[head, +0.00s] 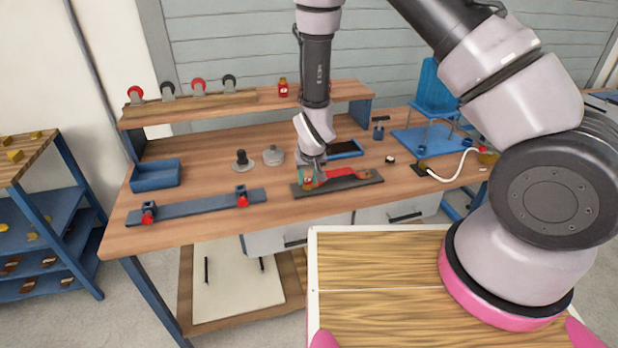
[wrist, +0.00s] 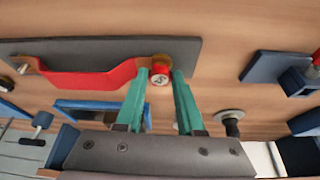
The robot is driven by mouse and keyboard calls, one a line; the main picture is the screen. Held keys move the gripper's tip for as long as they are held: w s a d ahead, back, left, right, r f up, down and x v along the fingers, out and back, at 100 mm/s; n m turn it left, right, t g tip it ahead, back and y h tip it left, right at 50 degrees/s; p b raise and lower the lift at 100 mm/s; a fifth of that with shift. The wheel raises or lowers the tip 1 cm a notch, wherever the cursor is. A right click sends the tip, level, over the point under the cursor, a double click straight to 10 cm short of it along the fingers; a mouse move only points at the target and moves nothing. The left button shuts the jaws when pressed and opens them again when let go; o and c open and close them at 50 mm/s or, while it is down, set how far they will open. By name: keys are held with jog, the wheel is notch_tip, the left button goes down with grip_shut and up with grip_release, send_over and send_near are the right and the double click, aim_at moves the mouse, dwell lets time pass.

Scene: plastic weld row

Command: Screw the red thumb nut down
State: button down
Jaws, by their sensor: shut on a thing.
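The red thumb nut (wrist: 160,74) sits at one end of a dark flat plate (wrist: 190,50), beside a long red curved piece (wrist: 90,80). My gripper (wrist: 161,72) has green fingers, one on each side of the nut, and is shut on it. In the head view my gripper (head: 309,178) is low over the left part of the dark plate (head: 365,181), and the red piece (head: 347,174) runs to its right. The nut's underside and whatever it turns on are hidden.
A black knob on a base (head: 242,161) and a grey round lidded thing (head: 273,156) stand left of the plate. A blue bar with red clamps (head: 195,208) lies at the front left, a blue tray (head: 155,176) behind it. A blue fixture (head: 430,138) stands right.

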jog(key=m+h, duration=0.1)
jog(key=m, duration=0.1)
jog(key=m+h, duration=0.1)
jog(key=m, duration=0.2)
jog(key=shift+w+a, duration=0.15)
jog(key=shift+a, duration=0.25)
jog(key=m+h, duration=0.1)
jog(key=m, duration=0.3)
jog(key=shift+g, duration=0.3)
jog(key=c, duration=0.6)
grip_release()
